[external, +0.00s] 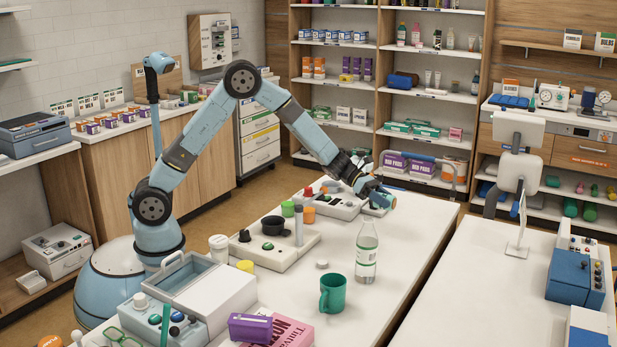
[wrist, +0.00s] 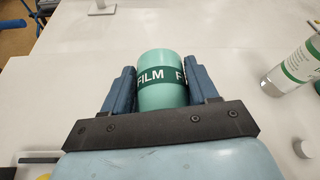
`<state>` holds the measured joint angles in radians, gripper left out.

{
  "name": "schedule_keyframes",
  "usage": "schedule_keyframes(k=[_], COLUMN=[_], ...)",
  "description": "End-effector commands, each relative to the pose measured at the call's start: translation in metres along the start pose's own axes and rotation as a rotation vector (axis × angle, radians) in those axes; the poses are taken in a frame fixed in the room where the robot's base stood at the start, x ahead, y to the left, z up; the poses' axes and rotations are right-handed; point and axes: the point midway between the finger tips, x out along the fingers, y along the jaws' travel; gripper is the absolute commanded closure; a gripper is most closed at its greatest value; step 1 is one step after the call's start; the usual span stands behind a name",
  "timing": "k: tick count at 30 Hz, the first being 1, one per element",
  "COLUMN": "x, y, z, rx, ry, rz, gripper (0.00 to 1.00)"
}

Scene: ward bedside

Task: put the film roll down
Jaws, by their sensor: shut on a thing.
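The film roll (wrist: 160,95) is a light green cylinder with a dark green band reading "FILM". In the wrist view it sits between the two blue fingers of my gripper (wrist: 160,74), which is shut on it. In the external view my gripper (external: 379,196) is over the far part of the white table (external: 335,295), past the bottle. The roll is hard to make out there, and its height above the table cannot be told.
A clear bottle with a green-and-white label (external: 366,255) stands on the table; it also shows at right in the wrist view (wrist: 296,68). A green mug (external: 333,294) and small white cap (external: 322,264) are nearer. Devices (external: 340,206) line the left edge.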

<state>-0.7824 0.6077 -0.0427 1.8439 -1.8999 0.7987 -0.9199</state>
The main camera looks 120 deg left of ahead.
Motion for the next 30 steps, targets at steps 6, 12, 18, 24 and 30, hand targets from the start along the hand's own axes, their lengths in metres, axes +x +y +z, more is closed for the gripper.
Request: schedule_keyframes(k=[6, 12, 18, 24, 30], x=[0.012, 0.018, 0.024, 0.034, 0.035], y=[0.006, 0.010, 0.013, 0.019, 0.019], z=[-0.028, -0.043, -0.059, -0.083, -0.085], rx=[-0.003, -0.001, -0.003, -0.002, 0.000], ry=[0.003, 0.000, 0.002, 0.001, 0.000], rz=[0.000, 0.000, 0.000, -0.001, 0.000], gripper=[0.81, 0.81, 0.81, 0.81, 0.81])
